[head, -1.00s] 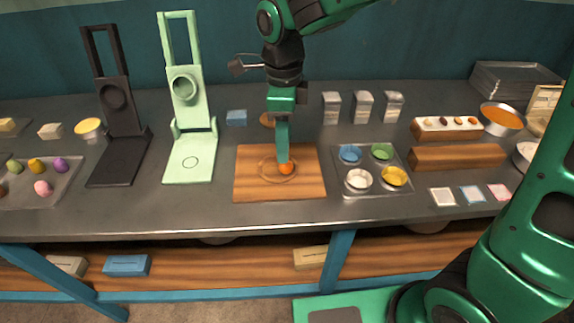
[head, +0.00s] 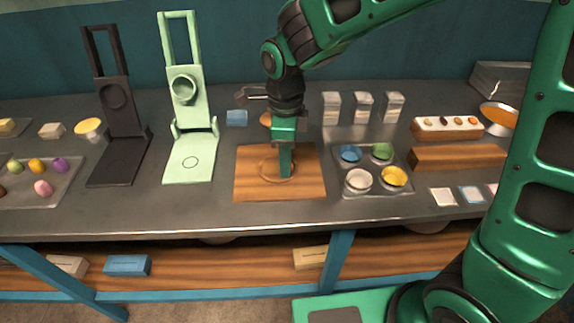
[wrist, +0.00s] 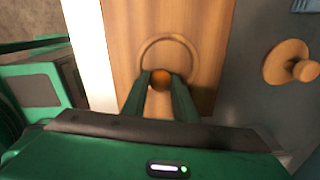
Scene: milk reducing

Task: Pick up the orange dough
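The orange dough (wrist: 160,78) is a small ball, seen in the wrist view between my two fingertips, near the ring mark on the wooden board (head: 245,188). In the head view it is hidden behind my fingers. My gripper (head: 285,175) points straight down, low over the middle of the board. In the wrist view, the fingers of my gripper (wrist: 161,84) stand apart, one on each side of the dough. A narrow gap seems to show beside the ball, and I see no clear grip on it.
A tray (head: 341,190) of several small coloured bowls stands right of the board. The pale green press (head: 190,150) and black press (head: 118,150) stand to the left. A round wooden stamp (wrist: 290,63) lies beside the board.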

